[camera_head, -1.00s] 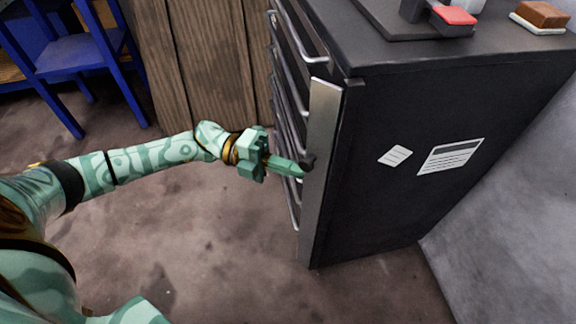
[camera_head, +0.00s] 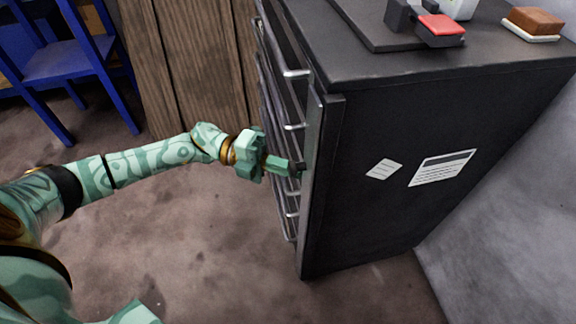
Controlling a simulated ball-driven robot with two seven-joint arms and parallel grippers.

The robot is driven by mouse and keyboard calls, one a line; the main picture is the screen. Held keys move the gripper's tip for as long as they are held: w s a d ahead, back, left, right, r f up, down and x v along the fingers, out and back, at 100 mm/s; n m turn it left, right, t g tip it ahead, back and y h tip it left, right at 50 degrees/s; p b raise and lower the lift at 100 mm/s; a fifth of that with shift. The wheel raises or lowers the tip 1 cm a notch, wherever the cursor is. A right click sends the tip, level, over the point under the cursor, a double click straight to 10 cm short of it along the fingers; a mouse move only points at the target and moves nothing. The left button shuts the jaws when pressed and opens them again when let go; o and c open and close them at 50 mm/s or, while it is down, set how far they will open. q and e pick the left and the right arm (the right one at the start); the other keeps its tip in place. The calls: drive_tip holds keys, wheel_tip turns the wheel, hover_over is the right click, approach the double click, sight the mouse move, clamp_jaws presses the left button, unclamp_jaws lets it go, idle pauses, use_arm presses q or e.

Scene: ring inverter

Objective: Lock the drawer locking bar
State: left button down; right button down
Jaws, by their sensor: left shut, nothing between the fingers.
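The dark drawer cabinet (camera_head: 400,222) stands right of centre, its drawer fronts with metal handles (camera_head: 296,73) facing left. The locking bar (camera_head: 314,135) is a tall narrow strip along the front's near vertical edge. It now shows nearly edge-on, close against the drawer fronts. My left gripper (camera_head: 292,167) is shut and empty. Its fingertips are at the bar's mid-height, by a small dark knob (camera_head: 299,170) on the bar. The fingertips seem to touch there, but I cannot tell for sure. My right gripper is out of view.
On the cabinet top are a dark device with a red pad (camera_head: 441,25) and a brown block on a white base (camera_head: 535,21). A blue chair (camera_head: 75,60) and wooden panelling (camera_head: 190,65) stand behind. The floor (camera_head: 190,235) left of the cabinet is clear.

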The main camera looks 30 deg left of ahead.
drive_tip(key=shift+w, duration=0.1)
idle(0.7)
